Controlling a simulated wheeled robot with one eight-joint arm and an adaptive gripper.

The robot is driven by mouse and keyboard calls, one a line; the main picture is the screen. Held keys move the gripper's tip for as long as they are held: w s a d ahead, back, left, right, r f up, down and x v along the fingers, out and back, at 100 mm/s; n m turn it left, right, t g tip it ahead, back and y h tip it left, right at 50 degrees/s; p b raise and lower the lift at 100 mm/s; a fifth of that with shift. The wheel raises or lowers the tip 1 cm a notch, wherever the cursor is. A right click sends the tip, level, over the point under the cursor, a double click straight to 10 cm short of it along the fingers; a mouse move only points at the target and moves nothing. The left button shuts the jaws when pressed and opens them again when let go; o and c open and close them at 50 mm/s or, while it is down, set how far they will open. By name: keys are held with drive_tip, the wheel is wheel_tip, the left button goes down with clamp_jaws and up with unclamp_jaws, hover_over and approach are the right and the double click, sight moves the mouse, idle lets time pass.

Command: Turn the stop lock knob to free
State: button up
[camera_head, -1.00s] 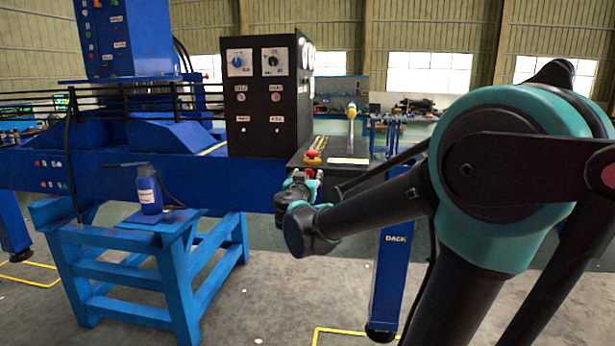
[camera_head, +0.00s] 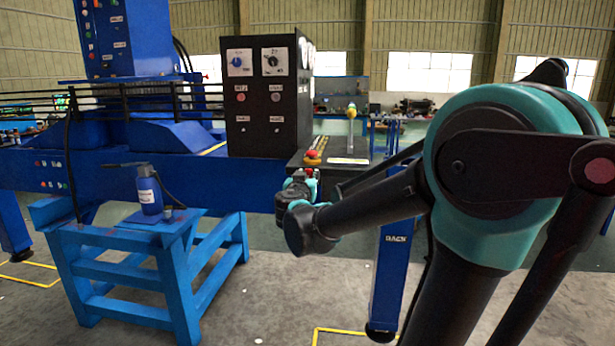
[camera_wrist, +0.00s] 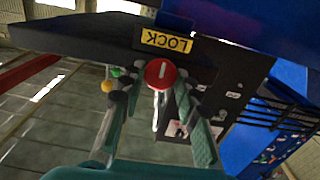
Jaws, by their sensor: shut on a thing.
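The stop lock knob (camera_wrist: 160,74) is a round red knob with a white line on its face, seen in the wrist view. The white line runs nearly upright in that picture. A yellow LOCK label (camera_wrist: 166,40) appears upside down just above the knob there. My gripper (camera_wrist: 159,80) has one finger at each side of the knob and is shut on it. In the head view my gripper (camera_head: 298,182) is at the front of the black console, below a red mushroom button (camera_head: 312,157). The knob is mostly hidden there by my wrist.
The black console (camera_head: 335,172) carries a lever (camera_head: 350,125) and joins an upright dial panel (camera_head: 268,110). A blue leg (camera_head: 391,270) stands below it. A blue bench (camera_head: 120,250) with a hand pump (camera_head: 149,190) stands left. The floor between is clear.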

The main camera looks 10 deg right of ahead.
drive_tip(key=shift+a+f+n, duration=0.1)
drive_tip(key=shift+n, duration=4.3)
drive_tip(key=shift+a+f+n, duration=0.1)
drive_tip(key=shift+n, duration=4.3)
drive_tip(key=o, duration=1.1)
drive_tip(key=shift+o, duration=0.2)
